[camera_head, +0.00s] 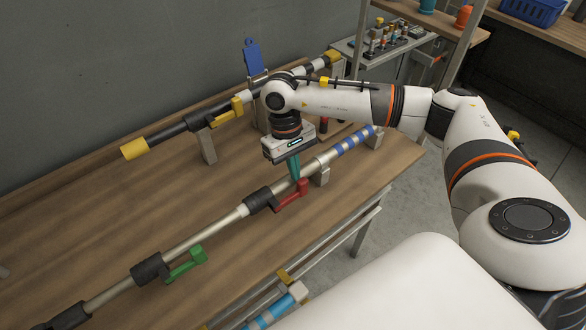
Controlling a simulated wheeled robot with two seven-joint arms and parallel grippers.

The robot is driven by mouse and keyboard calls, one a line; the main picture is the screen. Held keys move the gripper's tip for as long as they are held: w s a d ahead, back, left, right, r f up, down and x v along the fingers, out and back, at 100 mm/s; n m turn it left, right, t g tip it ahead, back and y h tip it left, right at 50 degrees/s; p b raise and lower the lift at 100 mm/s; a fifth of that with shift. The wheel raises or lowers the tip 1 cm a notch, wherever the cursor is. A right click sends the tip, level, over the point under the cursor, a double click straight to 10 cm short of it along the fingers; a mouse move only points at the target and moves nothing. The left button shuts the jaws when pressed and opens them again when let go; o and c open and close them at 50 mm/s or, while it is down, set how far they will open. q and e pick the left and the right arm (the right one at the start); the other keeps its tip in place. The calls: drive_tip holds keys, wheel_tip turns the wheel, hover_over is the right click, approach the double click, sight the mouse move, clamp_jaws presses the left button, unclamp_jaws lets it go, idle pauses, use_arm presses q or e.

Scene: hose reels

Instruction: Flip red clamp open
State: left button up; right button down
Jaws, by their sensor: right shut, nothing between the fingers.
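The red clamp (289,195) is a lever on a dark collar (260,200) around the nearer silver pole (205,233). It sticks out from the pole toward the table's front edge. My right gripper (295,173) points down just above and behind the red clamp, close to the pole. Its green fingers are together, with nothing seen between them. I cannot tell whether the fingertips touch the pole or the clamp. My left gripper is out of view.
A green clamp (185,264) sits farther left on the same pole. A second pole with a yellow clamp (228,113) and a blue upright clamp (253,56) lies behind. The wooden table (95,205) is clear between the poles at the left.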

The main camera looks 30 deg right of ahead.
drive_tip(key=shift+s+d, duration=0.1)
drive_tip(key=shift+s, duration=0.1)
drive_tip(key=s+a+m+t+y+b, duration=0.2)
drive_tip(key=s+m+b, duration=0.7)
drive_tip(key=m+b, duration=0.6)
drive_tip(key=shift+a+m+y, duration=0.3)
drive_tip(key=shift+a+y, duration=0.05)
drive_tip(key=shift+y, duration=0.05)
drive_tip(key=shift+w+a, duration=0.3)
drive_tip(key=shift+w, duration=0.4)
